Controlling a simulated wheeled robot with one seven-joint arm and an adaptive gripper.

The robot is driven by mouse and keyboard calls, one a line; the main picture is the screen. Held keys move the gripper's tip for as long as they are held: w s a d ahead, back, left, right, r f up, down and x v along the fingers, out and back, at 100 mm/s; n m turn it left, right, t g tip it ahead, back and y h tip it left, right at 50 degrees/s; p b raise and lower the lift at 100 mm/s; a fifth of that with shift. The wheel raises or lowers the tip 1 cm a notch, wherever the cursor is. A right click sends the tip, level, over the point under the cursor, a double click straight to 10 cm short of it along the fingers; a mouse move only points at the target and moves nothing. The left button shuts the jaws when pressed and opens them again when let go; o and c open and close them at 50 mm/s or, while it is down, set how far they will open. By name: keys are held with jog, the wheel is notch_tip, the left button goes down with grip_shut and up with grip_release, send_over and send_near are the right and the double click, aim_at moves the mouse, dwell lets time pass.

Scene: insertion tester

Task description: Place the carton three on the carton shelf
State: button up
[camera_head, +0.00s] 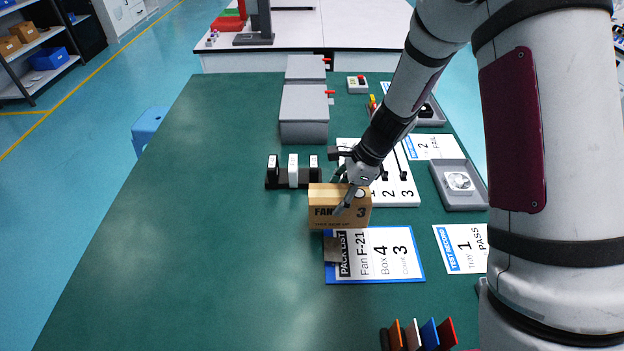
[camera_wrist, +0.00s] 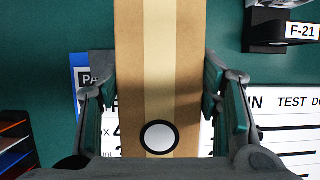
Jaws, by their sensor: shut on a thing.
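Carton three (camera_head: 325,198), a brown box printed FAN and 3, is at the middle of the green table, by the top edge of the pack list sheet (camera_head: 390,262). My gripper (camera_head: 344,190) is shut on it from above, one finger on each side. In the wrist view the carton (camera_wrist: 130,60) lies between the finger pads, with a pale tape strip and a black-ringed white disc on top. I cannot tell whether its base touches the table. A dark shelf rack (camera_head: 32,88) with small brown boxes and blue bins stands at the far left back; no label shows on it.
Grey boxes (camera_head: 304,128) and a dark rack with white blocks (camera_head: 293,172) stand behind the carton. A grey tray (camera_head: 460,202) and printed sheets lie right. Coloured upright pieces (camera_head: 420,335) stand in front. The table's left half is clear. A blue stool (camera_head: 148,122) stands beyond its left edge.

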jog(key=shift+w+a+f+p, duration=0.1)
jog(key=shift+w+a+f, duration=0.8)
jog(key=shift+w, duration=0.5)
jog(key=shift+w+a+f+p, duration=0.15)
jog(key=shift+w+a+f, duration=0.4)
jog(key=shift+w+a, duration=0.7)
jog(key=shift+w+a+f+p, duration=0.1)
jog(key=shift+w+a+f, duration=0.7)
jog(key=shift+w, duration=0.75)
jog(key=o, duration=1.4)
jog(key=shift+f, duration=0.15)
jog(key=shift+o, duration=0.2)
jog(key=b+v, duration=0.1)
jog(key=v, duration=1.1)
